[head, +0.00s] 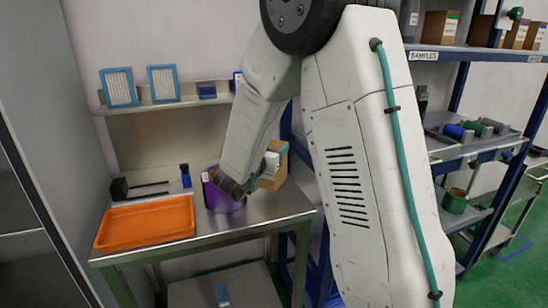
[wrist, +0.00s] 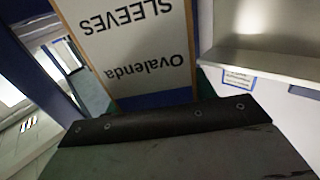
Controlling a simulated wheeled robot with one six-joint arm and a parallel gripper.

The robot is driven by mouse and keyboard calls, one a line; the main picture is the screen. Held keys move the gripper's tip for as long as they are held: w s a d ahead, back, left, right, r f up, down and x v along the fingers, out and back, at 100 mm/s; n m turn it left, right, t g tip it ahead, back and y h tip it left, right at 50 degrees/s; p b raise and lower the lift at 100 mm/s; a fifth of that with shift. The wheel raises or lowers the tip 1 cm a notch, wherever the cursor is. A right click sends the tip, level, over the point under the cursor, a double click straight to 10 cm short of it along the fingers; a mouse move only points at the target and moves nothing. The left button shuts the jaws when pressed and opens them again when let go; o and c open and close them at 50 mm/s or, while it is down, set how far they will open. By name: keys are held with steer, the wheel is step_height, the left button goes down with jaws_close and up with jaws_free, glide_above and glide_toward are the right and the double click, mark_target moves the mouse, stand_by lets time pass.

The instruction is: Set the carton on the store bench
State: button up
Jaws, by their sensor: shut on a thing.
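The carton (head: 275,165) is a brown box with a white and teal label, at the right part of the steel bench (head: 262,212) in the head view. In the wrist view the carton (wrist: 130,45) fills the upper middle, its white label reading "SLEEVES" and "Ovalenda" upside down. My gripper (head: 262,172) is shut on the carton, partly hidden by my arm. A dark edge of my gripper (wrist: 165,120) lies against the carton in the wrist view. Whether the carton touches the bench I cannot tell.
An orange tray (head: 145,222) lies on the bench's left, with a purple cylinder (head: 222,200) right of it, close to my wrist. A small blue bottle (head: 185,176) stands behind. A shelf (head: 172,104) holds blue-framed filters. A blue rack (head: 460,52) stands on the right.

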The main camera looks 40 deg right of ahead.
mark_target(269, 181)
steer(key=shift+w+d, duration=0.2)
steer(key=shift+d, duration=0.1)
steer(key=shift+w+d+f, duration=0.1)
steer(key=shift+f, duration=0.8)
steer(key=shift+w+d+f, duration=0.1)
steer(key=shift+f, duration=0.85)
steer(key=o, duration=1.6)
steer(key=shift+f, duration=0.1)
